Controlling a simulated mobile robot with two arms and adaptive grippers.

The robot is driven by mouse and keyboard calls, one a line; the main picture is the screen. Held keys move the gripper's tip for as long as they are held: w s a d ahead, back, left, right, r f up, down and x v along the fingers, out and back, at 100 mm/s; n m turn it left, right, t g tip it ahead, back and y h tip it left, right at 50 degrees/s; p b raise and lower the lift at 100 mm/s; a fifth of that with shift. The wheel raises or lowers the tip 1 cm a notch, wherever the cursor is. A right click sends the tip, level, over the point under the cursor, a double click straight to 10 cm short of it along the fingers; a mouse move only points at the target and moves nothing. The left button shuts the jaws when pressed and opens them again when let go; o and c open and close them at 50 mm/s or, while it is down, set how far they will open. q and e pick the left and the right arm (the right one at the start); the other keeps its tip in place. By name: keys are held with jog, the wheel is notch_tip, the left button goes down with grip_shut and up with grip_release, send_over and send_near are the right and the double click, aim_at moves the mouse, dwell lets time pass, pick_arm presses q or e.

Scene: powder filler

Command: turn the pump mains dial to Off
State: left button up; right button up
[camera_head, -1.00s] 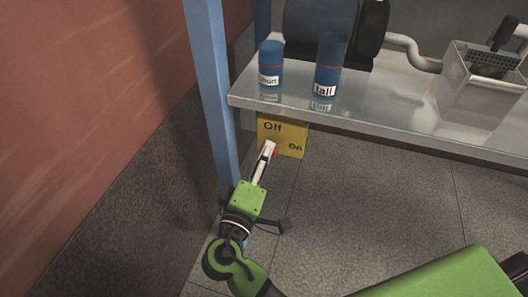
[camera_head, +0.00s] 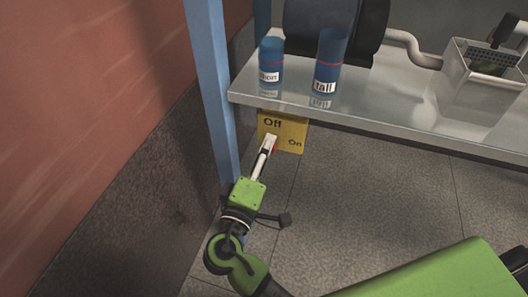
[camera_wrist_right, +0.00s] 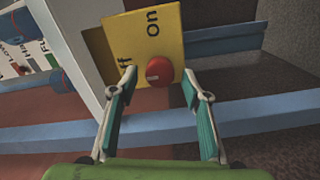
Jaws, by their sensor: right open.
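The yellow panel (camera_head: 291,131) with "Off" and "On" hangs below the front edge of the shelf. Its red dial (camera_wrist_right: 160,71) shows in the right wrist view with a small pale mark on its face; in the head view only a red sliver shows beside my fingers. My right gripper (camera_head: 270,139) is in front of the panel. In the right wrist view the fingers of my right gripper (camera_wrist_right: 165,82) are apart, one on each side of the dial, with a gap on both sides. The left finger covers part of "Off". My left gripper is not in view.
A blue post (camera_head: 209,80) stands just left of the panel. The metal shelf (camera_head: 400,118) above carries two blue cans, a short one (camera_head: 270,58) and a tall one (camera_head: 328,62). A light-blue bar (camera_wrist_right: 60,137) crosses the wrist view. The floor to the right is clear.

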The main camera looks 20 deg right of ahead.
jog(key=v, duration=1.2)
